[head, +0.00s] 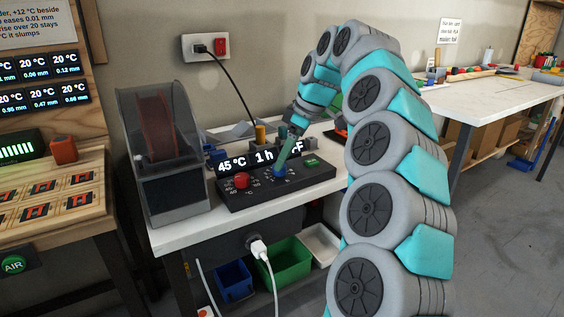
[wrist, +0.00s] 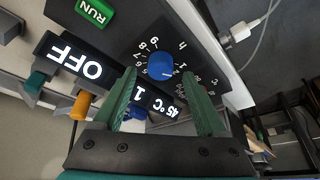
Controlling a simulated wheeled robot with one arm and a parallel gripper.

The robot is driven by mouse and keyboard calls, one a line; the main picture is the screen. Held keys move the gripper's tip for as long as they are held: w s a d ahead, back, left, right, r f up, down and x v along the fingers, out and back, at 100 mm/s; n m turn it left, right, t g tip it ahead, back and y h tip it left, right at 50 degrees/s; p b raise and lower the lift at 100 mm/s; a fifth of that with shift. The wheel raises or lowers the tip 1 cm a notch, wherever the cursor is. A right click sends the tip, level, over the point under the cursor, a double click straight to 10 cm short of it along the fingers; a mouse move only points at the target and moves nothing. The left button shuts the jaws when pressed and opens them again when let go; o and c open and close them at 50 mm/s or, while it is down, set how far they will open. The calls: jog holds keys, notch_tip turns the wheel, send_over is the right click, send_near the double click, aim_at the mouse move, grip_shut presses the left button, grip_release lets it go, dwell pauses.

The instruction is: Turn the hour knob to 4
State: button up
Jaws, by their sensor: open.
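The blue hour knob (head: 279,172) sits on the front of a black control panel (head: 310,180). In the wrist view the hour knob (wrist: 159,66) is ringed by white numbers, with a pale mark on its lower right edge. The panel's display (head: 262,158) reads 45 °C and 1 h, with OFF partly covered. My gripper (head: 285,158) points down at the hour knob. In the wrist view my gripper (wrist: 160,74) is open, its green fingers apart on either side of the knob's line. I cannot tell whether they touch it.
A red knob (head: 242,181) is left of the hour knob, and a green RUN button (head: 311,162) is to its right. A dark clear-sided box with a reddish spool (head: 155,125) stands left of the panel. Green and blue bins (head: 288,262) sit below.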

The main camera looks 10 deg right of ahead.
jog(key=shift+x, duration=1.25)
grip_shut()
